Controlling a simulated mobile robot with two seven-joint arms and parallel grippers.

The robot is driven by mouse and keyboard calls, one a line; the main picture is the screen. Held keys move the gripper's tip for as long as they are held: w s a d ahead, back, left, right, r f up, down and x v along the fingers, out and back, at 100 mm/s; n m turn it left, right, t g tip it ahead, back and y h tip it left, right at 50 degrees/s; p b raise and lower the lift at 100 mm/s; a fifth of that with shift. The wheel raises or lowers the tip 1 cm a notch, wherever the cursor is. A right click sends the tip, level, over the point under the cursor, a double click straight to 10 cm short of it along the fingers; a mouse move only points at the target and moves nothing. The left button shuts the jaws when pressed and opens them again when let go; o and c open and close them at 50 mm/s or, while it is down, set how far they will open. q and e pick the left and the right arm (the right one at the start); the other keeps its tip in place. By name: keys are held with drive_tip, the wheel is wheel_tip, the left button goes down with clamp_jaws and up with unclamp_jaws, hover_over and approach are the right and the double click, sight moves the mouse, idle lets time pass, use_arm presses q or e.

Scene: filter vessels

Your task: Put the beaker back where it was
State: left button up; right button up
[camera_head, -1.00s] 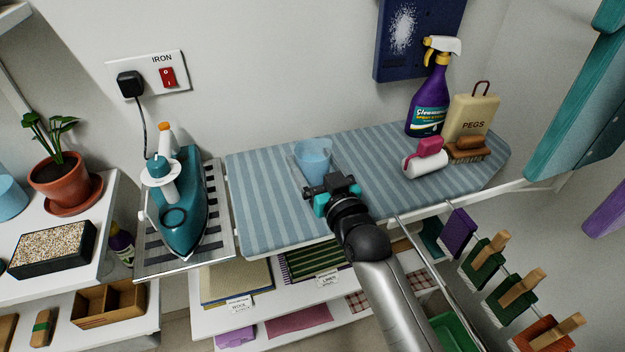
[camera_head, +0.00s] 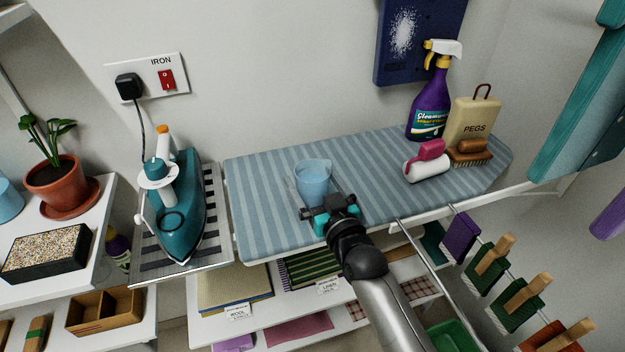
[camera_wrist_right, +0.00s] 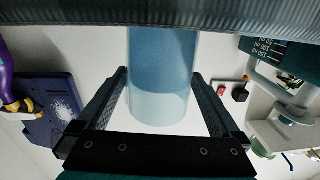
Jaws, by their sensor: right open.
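A clear blue beaker (camera_head: 313,184) is upright at the striped ironing board (camera_head: 262,205), left of the board's middle, and appears to stand on it. My right gripper (camera_head: 330,208) is open at the beaker's near side. In the right wrist view the beaker (camera_wrist_right: 162,75) shows upside down between the two spread fingers of the gripper (camera_wrist_right: 160,75), with a gap visible on each side. The beaker's foot is partly hidden by the gripper in the head view. My left gripper is not in view.
A teal iron (camera_head: 178,220) stands left of the board on a striped rest. The board's middle is clear.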

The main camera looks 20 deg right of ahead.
drive_tip(key=shift+r, duration=0.15)
drive_tip(key=s+d+p, duration=0.1)
drive_tip(key=s, duration=1.1)
drive_tip(key=shift+d+p, duration=0.2)
drive_tip(key=shift+p, duration=0.2)
idle(0.9)
